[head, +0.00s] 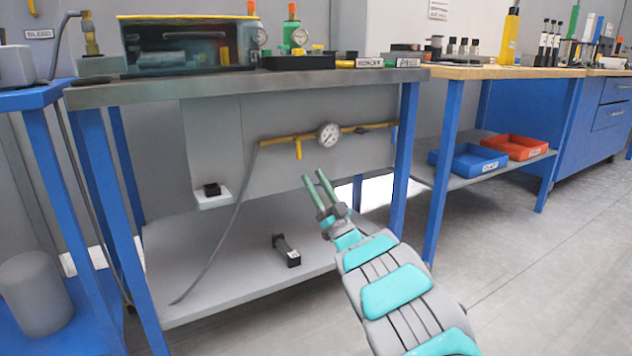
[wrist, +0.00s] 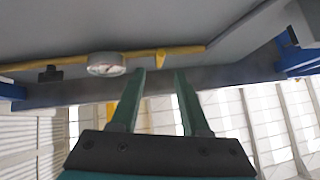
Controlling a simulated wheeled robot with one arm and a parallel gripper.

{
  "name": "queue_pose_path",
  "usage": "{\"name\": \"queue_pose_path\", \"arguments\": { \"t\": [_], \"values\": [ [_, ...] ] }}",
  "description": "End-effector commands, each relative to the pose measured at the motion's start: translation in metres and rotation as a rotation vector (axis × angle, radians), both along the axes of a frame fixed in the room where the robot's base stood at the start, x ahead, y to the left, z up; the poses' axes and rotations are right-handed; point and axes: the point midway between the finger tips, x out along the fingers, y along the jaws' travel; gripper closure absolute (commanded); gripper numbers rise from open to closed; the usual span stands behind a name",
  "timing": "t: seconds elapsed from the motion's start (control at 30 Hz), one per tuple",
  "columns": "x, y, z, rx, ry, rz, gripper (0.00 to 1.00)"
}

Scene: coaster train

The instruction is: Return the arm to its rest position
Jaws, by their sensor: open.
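My gripper (head: 319,184) is at the end of my teal and grey arm, in front of the middle workbench, below its top. Its two green fingers are apart, with nothing between them. The wrist view also shows the open gripper (wrist: 159,80), empty. Beyond it are a yellow pipe (head: 288,138) and a round gauge (head: 329,135) on the bench's back panel. The gauge (wrist: 106,64) shows left of the fingers in the wrist view. No contact between the fingers and anything is visible.
The workbench top (head: 250,82) carries a tank (head: 190,45) and fittings. Its lower shelf (head: 220,262) holds a black cylinder-like part (head: 286,250). Blue bench legs (head: 404,150) stand near the arm. Blue (head: 468,162) and red (head: 515,147) trays sit to the right. Floor (head: 540,270) at right is clear.

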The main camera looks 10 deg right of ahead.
Motion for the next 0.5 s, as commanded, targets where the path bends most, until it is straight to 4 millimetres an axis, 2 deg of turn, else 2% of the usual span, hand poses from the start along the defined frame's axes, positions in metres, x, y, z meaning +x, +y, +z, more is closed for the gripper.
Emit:
{"name": "queue_pose_path", "arguments": {
  "t": [0.13,0.23,0.4,0.5],
  "values": [
    [0.004,-0.003,0.003,-0.011,0.023,-0.028,0.54],
    [0.014,-0.012,0.007,-0.037,0.094,-0.100,0.54],
    [0.030,-0.043,0.010,-0.093,0.300,-0.300,0.54],
    [0.029,-0.065,0.007,-0.115,0.438,-0.416,0.54]
  ]
}}
